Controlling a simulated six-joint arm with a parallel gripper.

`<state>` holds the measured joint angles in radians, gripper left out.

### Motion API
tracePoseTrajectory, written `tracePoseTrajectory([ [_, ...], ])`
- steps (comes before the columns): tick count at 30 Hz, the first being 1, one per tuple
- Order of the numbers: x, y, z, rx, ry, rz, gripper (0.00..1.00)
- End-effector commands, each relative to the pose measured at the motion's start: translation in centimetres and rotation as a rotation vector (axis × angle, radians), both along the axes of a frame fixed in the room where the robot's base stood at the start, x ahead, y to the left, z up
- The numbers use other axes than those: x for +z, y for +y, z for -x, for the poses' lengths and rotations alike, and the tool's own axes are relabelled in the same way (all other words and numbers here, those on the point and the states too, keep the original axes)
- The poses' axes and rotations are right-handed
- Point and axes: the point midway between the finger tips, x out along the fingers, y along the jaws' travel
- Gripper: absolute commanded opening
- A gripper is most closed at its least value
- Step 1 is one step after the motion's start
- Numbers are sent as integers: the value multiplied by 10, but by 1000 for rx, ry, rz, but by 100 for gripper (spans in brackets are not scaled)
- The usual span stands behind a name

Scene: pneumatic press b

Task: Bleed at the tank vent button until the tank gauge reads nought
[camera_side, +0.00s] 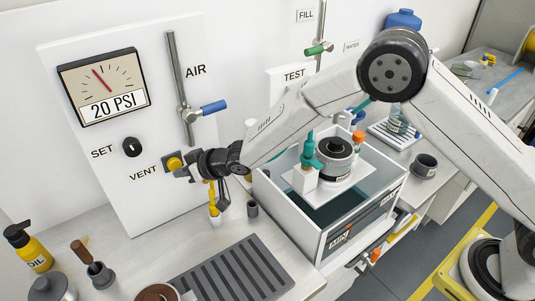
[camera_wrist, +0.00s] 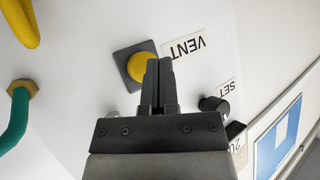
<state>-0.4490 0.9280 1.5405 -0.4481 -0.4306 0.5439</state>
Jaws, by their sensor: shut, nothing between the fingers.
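The yellow vent button (camera_side: 174,163) sits on a dark square plate beside the VENT label on the white panel. It also shows in the wrist view (camera_wrist: 139,69), partly covered by my fingers. My gripper (camera_side: 187,170) is shut and empty, with its tips right at the button. In the wrist view my closed fingertips (camera_wrist: 158,62) overlap the button's edge on the VENT-label side; I cannot tell whether they press it. The gauge (camera_side: 104,85) above has a red needle tilted up and left of centre, over a plate reading 20 PSI.
The black SET knob (camera_side: 132,147) is up and left of the button. The blue-handled AIR valve (camera_side: 212,108) is above right. An open tank (camera_side: 275,200) holding a press stands right of my gripper. A slotted grey tray (camera_side: 230,277) lies below on the bench.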

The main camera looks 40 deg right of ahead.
Motion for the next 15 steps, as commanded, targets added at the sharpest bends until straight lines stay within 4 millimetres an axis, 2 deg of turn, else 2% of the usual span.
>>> tracePoseTrajectory([
  [15, 0, 0, -8, -1, 0, 1, 0],
])
